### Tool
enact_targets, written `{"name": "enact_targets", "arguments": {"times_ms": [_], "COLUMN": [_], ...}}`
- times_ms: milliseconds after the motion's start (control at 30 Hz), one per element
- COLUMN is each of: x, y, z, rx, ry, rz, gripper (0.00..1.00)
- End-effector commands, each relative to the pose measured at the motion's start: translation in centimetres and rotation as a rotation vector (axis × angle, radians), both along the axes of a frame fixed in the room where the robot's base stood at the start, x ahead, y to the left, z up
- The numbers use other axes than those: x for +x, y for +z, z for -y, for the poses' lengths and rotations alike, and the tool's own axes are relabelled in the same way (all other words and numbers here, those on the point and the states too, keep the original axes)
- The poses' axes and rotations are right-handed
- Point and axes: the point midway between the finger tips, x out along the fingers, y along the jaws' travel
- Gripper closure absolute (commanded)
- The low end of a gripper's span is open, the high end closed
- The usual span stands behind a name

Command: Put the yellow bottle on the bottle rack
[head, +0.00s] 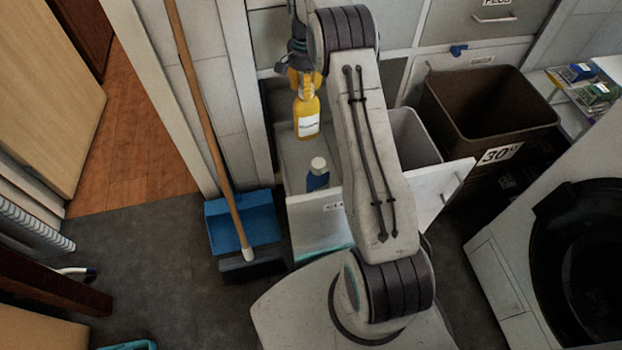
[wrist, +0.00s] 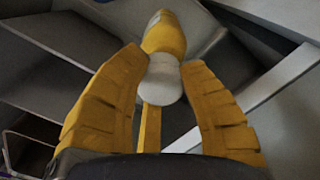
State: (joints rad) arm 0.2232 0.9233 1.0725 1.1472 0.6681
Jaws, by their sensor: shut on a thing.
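The yellow bottle (head: 307,108) with a white label hangs roughly upright below my gripper (head: 303,80) in the head view. It is over the open white drawer (head: 318,228), and I cannot tell its height above the drawer floor. In the wrist view, my gripper's yellow fingers (wrist: 162,70) are on both sides of the bottle's pale top, with the bottle's yellow body (wrist: 166,36) beyond. My gripper is shut on the bottle's upper part. I cannot clearly make out a bottle rack in either view.
A blue bottle with a white cap (head: 318,174) stands in the drawer's front. A grey bin (head: 415,140) and a brown bin (head: 488,105) are to the right. A broom (head: 205,120) and blue dustpan (head: 243,220) are left.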

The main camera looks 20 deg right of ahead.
Motion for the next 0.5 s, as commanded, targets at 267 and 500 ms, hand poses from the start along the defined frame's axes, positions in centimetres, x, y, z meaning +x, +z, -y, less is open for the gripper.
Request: {"name": "enact_targets", "arguments": {"times_ms": [267,500], "x": [0.0,0.0], "y": [-4.3,-5.7], "z": [0.0,0.0], "rx": [0.000,0.000], "ry": [-0.068,-0.092], "rz": [0.001,0.000], "gripper": [1.00,1.00]}}
